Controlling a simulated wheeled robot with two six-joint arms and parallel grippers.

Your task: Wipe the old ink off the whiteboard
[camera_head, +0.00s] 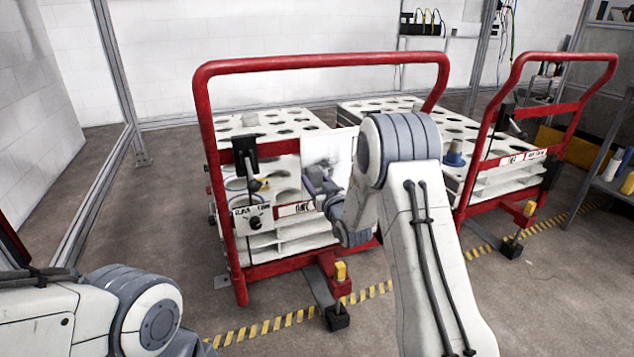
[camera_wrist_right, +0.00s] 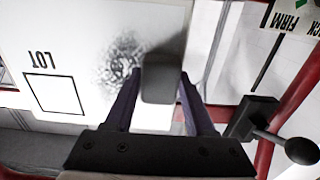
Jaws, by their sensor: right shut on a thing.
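The whiteboard (camera_head: 328,146) is a pale panel on the red-framed cart, partly hidden by my right arm in the head view. In the right wrist view the whiteboard (camera_wrist_right: 65,45) fills much of the picture, with a printed "LOT" and a box. A dark, speckled ink smudge (camera_wrist_right: 118,58) shows on it, just left of the eraser. My right gripper (camera_head: 317,183) is in front of the board. In the wrist view its purple fingers are shut on a dark grey eraser (camera_wrist_right: 162,78), which overlaps the smudge's right edge. Contact with the board is unclear. My left gripper is out of view.
The red cart frame (camera_head: 318,62) rises around the board. A black clamp with a ball-ended lever (camera_wrist_right: 262,125) is close to the right finger in the wrist view. A second red cart (camera_head: 560,58) stands to the right. Striped floor tape (camera_head: 290,320) runs in front.

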